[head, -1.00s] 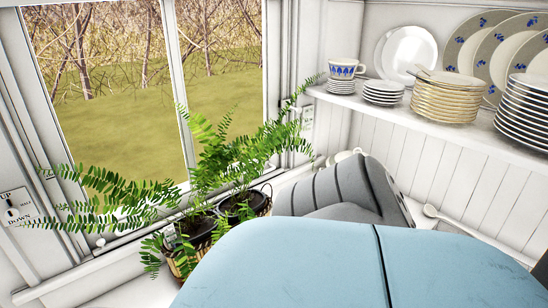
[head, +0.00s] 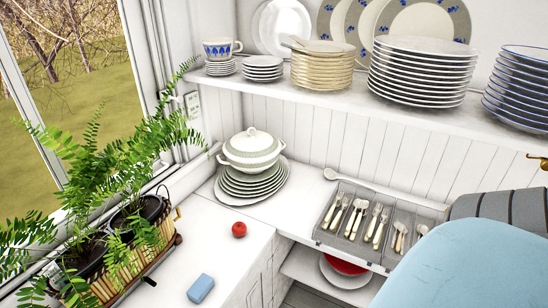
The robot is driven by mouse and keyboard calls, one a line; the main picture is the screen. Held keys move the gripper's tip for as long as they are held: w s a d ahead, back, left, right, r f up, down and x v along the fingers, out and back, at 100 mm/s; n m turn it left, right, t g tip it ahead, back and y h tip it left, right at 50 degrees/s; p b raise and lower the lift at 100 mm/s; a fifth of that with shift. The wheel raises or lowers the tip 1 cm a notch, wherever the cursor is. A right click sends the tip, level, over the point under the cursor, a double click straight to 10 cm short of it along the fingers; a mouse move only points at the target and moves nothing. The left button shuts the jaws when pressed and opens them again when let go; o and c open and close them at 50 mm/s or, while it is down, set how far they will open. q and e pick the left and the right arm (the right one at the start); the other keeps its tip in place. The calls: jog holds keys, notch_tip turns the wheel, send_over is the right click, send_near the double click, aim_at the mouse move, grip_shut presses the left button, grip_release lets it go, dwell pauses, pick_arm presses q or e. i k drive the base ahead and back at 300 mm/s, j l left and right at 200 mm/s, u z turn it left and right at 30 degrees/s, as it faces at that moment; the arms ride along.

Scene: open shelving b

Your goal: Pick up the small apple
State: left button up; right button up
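A small red apple (head: 239,229) lies on the white counter (head: 215,240) in the head view. It is left of the picture's middle, in front of a stack of plates and right of the potted ferns. Nothing covers it. A blue and dark grey part of my own arm fills the lower right corner. Neither of my grippers shows.
A blue block (head: 200,289) lies near the apple. A lidded tureen (head: 252,147) on stacked plates stands behind it. Potted ferns (head: 145,212) stand by the window. A cutlery tray (head: 345,238) is at the right. A dish shelf (head: 330,98) overhangs the back.

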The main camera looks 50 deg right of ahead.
aim_at(239, 228)
jog(key=z, duration=1.2)
jog(key=l+u, duration=0.15)
jog(key=u, duration=2)
jog(key=z, duration=0.4)
jog(key=l+z, duration=0.1)
jog(key=z, duration=0.7)
jog(key=l+z, duration=0.1)
jog(key=z, duration=0.7)
jog(key=i+l+z, duration=0.2)
jog(key=z, duration=0.2)
jog(key=i+l+z, duration=0.35)
jog(key=k+j, duration=0.1)
